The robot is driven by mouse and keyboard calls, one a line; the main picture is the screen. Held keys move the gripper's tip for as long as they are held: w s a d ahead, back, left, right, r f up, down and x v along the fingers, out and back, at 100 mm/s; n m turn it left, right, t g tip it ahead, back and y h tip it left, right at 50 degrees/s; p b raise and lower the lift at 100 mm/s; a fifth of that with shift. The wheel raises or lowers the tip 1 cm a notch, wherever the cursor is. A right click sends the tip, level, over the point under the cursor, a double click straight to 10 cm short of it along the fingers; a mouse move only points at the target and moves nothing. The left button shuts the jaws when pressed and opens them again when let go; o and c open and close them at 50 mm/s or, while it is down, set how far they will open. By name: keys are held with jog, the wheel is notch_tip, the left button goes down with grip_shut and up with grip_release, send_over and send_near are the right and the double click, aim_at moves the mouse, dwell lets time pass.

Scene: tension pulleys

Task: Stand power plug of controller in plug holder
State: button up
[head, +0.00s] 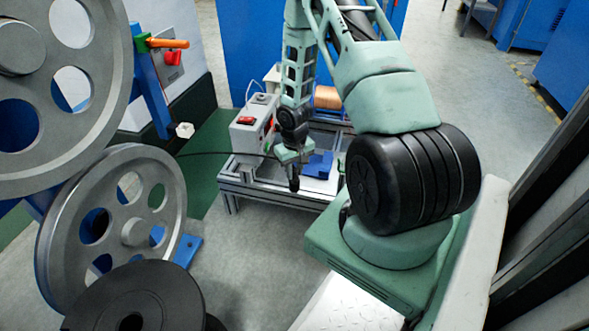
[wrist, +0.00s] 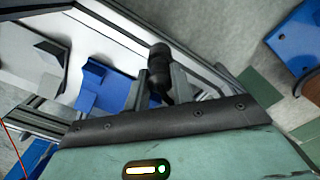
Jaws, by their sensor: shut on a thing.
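My gripper (head: 292,172) reaches down at the front edge of a low metal-framed stand. In the wrist view its two fingers (wrist: 159,88) are shut on the black power plug (wrist: 159,62). The plug also shows in the head view (head: 294,184), pointing down below the fingers. The controller (head: 250,125) is a light grey box with a red switch, on the stand to the left of my gripper. A blue holder (head: 318,165) sits on the stand to the right of the gripper; it also shows in the wrist view (wrist: 92,75). The plug is apart from it.
The stand's metal frame (head: 268,195) runs below the gripper. A black cable (head: 215,153) stretches left from the gripper area. Large grey pulleys (head: 135,230) fill the left side. A copper spool (head: 328,97) stands behind. Floor in front of the stand is clear.

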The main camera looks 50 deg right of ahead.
jog(key=shift+f, duration=0.35)
dwell(0.3)
jog(key=o, duration=1)
jog(key=shift+o, duration=0.2)
notch_tip(320, 180, up, 17)
jog(key=p, duration=0.8)
jog(key=shift+r, duration=0.2)
